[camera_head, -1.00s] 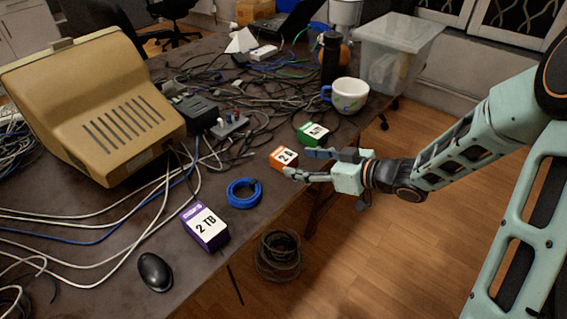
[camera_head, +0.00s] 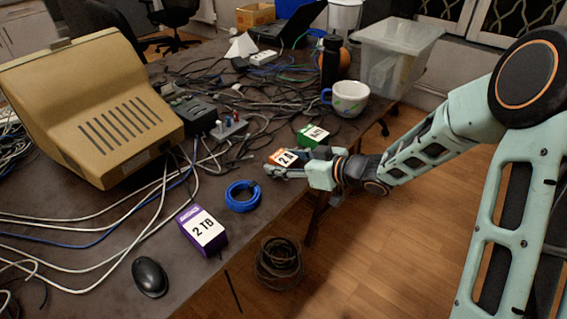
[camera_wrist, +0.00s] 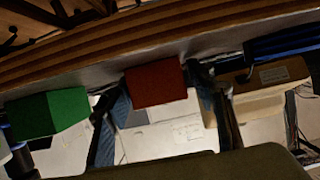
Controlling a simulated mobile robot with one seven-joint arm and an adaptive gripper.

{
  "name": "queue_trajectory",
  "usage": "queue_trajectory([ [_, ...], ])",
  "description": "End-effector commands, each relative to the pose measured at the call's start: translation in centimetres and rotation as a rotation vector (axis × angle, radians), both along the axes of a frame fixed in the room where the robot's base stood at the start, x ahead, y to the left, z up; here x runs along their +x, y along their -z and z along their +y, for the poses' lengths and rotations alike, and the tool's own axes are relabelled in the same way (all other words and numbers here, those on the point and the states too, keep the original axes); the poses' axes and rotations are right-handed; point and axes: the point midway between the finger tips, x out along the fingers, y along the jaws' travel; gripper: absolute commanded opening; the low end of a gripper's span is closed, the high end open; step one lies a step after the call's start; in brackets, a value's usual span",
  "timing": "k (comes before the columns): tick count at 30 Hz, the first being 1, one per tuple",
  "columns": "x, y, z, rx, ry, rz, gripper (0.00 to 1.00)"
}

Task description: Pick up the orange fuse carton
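The orange fuse carton (camera_head: 284,157), with a white label on top, stands near the table's right edge. It also shows as a dark red-orange block (camera_wrist: 155,83) in the wrist view. My gripper (camera_head: 287,164) is low at the table edge, with its fingers on either side of the carton. In the wrist view my gripper (camera_wrist: 158,88) is open, its two dark fingers spread left and right of the carton with narrow gaps. The near finger hides the carton's lower front in the head view. The carton stays upright on the table.
A green carton (camera_head: 313,136) stands close behind the orange one, and a white cup (camera_head: 348,97) is beyond it. A blue cable coil (camera_head: 242,196) and a purple carton (camera_head: 203,230) are nearer. Tangled cables cover the table's middle.

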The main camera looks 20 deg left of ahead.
Motion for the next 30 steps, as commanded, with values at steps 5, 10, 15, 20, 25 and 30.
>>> queue_trajectory([
  [5, 0.0, 0.0, 0.0, 0.000, 0.000, 0.000, 0.28],
  [10, 0.0, 0.0, 0.0, 0.001, 0.000, 0.000, 0.11],
  [15, 0.0, 0.0, 0.0, 0.001, 0.000, 0.000, 0.11],
  [20, 0.0, -0.6, 0.0, 0.000, 0.000, -0.002, 0.11],
  [25, 0.1, -2.6, 0.0, 0.001, 0.000, -0.004, 0.10],
  [30, -1.0, -5.9, -1.6, -0.001, 0.004, -0.004, 0.10],
])
